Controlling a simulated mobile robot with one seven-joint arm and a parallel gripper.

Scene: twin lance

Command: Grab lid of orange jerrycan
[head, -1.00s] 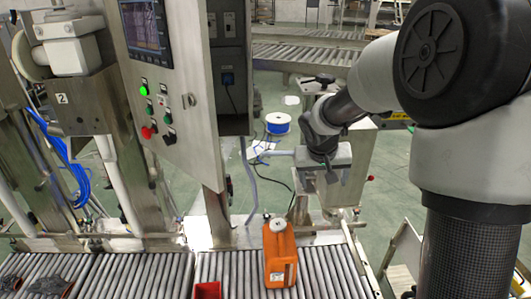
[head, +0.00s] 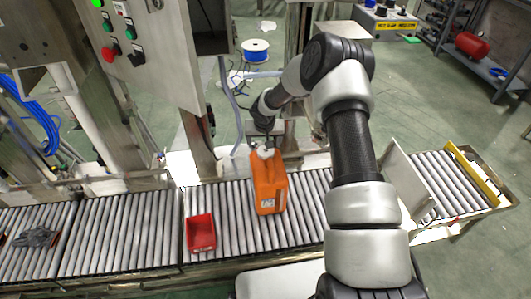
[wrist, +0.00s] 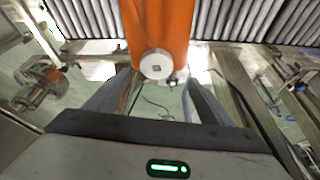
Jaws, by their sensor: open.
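The orange jerrycan (head: 268,188) stands upright on the roller conveyor, and its orange body (wrist: 160,22) also shows at the top of the wrist view. Its lid (wrist: 157,64) is a round pale cap with a small dark square in the middle. In the head view the lid (head: 265,151) is a small pale spot at the top of the can, close to my arm. My gripper (wrist: 155,80) is open, with one finger on each side of the lid in the wrist view. I cannot tell how far the fingertips are from the lid in depth.
A red bin (head: 201,233) stands on the roller conveyor (head: 130,228) left of the jerrycan. A grey control cabinet (head: 163,40) rises behind it on the left. A white upright plate (head: 400,178) stands at the conveyor's right part. Rollers beside the can are clear.

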